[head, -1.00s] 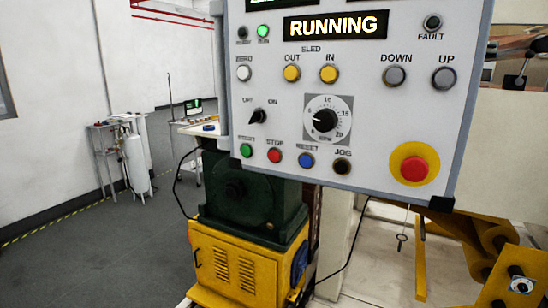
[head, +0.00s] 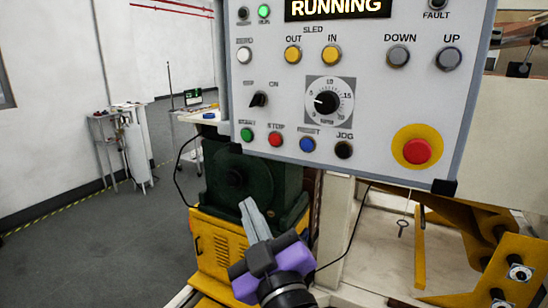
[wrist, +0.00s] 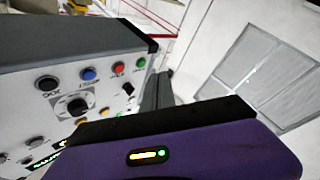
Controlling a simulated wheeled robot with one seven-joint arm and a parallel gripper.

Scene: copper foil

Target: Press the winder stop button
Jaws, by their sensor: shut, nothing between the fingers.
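The winder stop button is the small red button (head: 275,140) labelled STOP, in the bottom row of the white control panel (head: 370,110). It sits between the green START button (head: 247,135) and the blue RESET button (head: 307,145). The red stop button also shows in the wrist view (wrist: 118,69). The display (head: 338,8) reads RUNNING. My gripper (head: 247,203) is shut and empty, below the panel and a little left of the stop button, pointing up. In the wrist view its grey fingers (wrist: 157,90) are together, right of the panel and apart from the button in the picture.
A large red button on a yellow ring (head: 417,151) is at the panel's lower right. The black JOG button (head: 344,150) is right of RESET. A green motor housing (head: 235,175) and yellow cabinet (head: 215,240) stand behind my gripper. Open floor lies to the left.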

